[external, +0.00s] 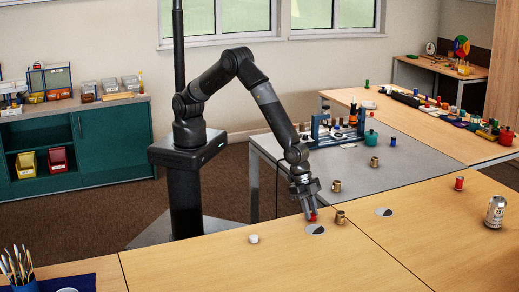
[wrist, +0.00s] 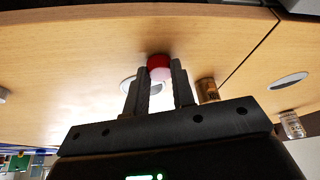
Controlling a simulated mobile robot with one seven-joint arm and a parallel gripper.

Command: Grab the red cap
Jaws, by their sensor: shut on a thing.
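The red cap (wrist: 159,66) is a small round red piece between the fingertips in the wrist view. In the external view the red cap (external: 313,217) shows just below the fingers, at or close to the wooden table's surface. Whether the cap still touches the table cannot be told.
A brass cylinder (external: 340,217) stands just right of my gripper. A white cap (external: 253,239) lies to the left. Round grommets (external: 315,230) are set in the wooden table (external: 260,270). A can (external: 494,212) and a red-topped cylinder (external: 459,184) stand to the right. The table's front is clear.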

